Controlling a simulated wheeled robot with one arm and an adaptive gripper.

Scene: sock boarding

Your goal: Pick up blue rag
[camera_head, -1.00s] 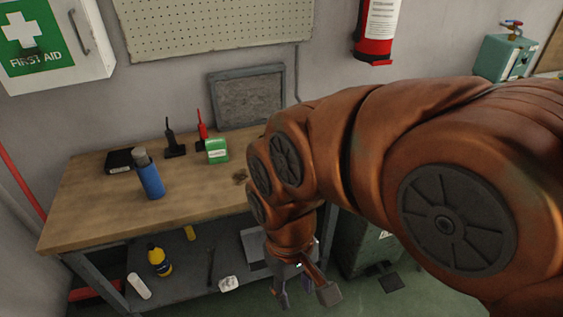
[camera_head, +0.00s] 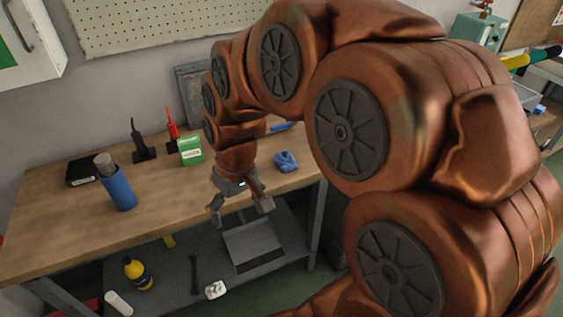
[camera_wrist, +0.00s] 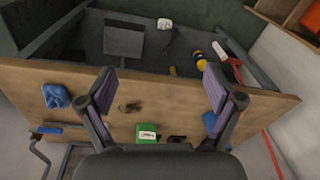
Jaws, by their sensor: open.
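The blue rag (camera_head: 286,161) lies crumpled on the wooden bench top (camera_head: 60,215) near its right end. It also shows at the left of the wrist view (camera_wrist: 55,96), outside the fingers. My gripper (camera_head: 240,208) points down over the front edge of the bench, to the left of the rag and nearer the camera. Its two fingers are spread and empty in the wrist view (camera_wrist: 160,85). Nothing hides the rag in either view.
A blue bottle (camera_head: 118,190), green box (camera_head: 190,150), red tool (camera_head: 172,130) and black tool (camera_head: 141,148) stand on the bench. A blue tool (camera_head: 283,127) lies behind the rag. A lower shelf holds a yellow bottle (camera_head: 137,272). The bench front is mostly clear.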

